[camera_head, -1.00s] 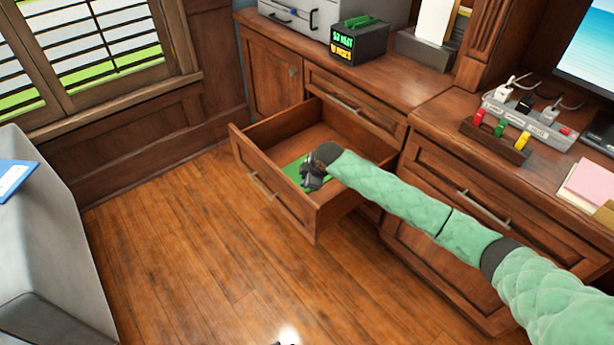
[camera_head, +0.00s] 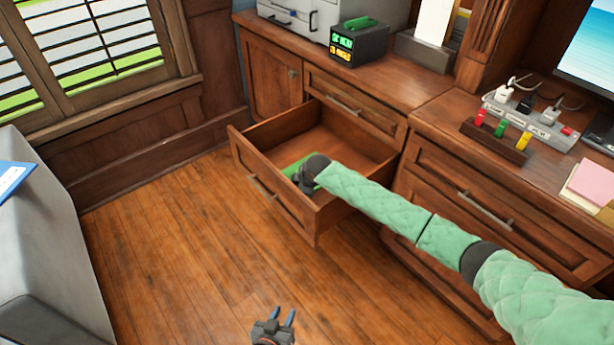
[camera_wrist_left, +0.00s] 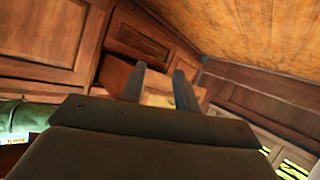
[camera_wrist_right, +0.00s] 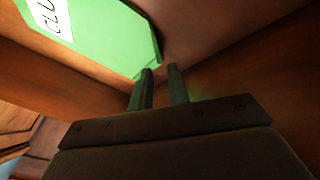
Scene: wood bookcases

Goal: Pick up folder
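A green folder (camera_head: 293,166) with a white label is in the open drawer (camera_head: 283,202). It shows large in the right wrist view (camera_wrist_right: 105,35), with part of its label lettering readable. My right gripper (camera_head: 305,180) reaches down into the drawer at the folder and hides part of it. In the right wrist view its fingers (camera_wrist_right: 160,75) are a small way apart, with the folder's corner right at the tips. I cannot tell whether they clamp it. My left gripper (camera_head: 282,316) is open and empty above the floor at the bottom of the head view.
The drawer's front and side walls stand close around my right gripper. The counter above bears a black box with lit lettering (camera_head: 358,42), a grey machine (camera_head: 300,15) and a power strip (camera_head: 530,120). A grey surface (camera_head: 45,230) stands at left. The floor (camera_head: 180,250) between is clear.

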